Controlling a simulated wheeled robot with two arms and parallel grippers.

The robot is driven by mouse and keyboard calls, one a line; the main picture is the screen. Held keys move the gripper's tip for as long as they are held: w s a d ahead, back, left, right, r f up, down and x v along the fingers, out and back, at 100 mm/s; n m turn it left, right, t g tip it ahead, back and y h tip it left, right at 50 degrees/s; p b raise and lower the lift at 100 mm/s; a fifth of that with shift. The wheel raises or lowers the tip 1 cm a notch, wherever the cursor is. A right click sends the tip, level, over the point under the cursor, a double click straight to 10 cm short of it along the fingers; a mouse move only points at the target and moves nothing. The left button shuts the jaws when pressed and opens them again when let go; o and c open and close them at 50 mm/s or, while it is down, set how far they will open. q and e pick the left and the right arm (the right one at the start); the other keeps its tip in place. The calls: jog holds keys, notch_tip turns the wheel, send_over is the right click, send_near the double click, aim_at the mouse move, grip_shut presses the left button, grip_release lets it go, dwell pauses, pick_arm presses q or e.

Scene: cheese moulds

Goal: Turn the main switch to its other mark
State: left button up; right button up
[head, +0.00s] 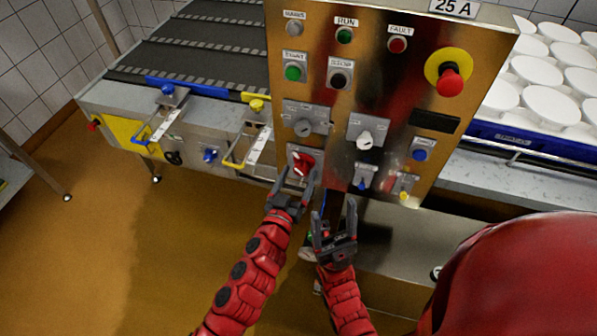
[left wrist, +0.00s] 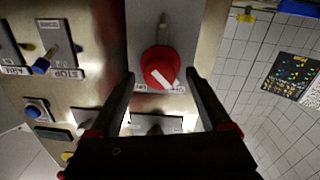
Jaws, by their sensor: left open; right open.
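The main switch is a red rotary knob (head: 302,163) on a grey plate, low on the left of the brass control panel (head: 390,85). In the left wrist view the red knob (left wrist: 160,68) shows a slanted white bar across its face, with small labels below it that I cannot read. My left gripper (head: 295,182) is open just in front of the knob. In the left wrist view its fingertips (left wrist: 160,82) lie to either side of the knob's lower part, with no clear contact. My right gripper (head: 334,216) is open and empty, lower and to the right.
Other controls crowd the panel: a red emergency button (head: 449,82), a grey selector (head: 365,139) and a blue-tipped toggle (head: 364,177). A conveyor (head: 205,55) lies to the left. White moulds (head: 535,70) stand at right. Open floor (head: 120,255) lies at lower left.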

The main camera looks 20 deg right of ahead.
pick_arm(q)
jog(key=shift+w+d, duration=0.25)
jog(key=shift+w, duration=0.05)
jog(key=shift+c, duration=0.2)
grip_shut()
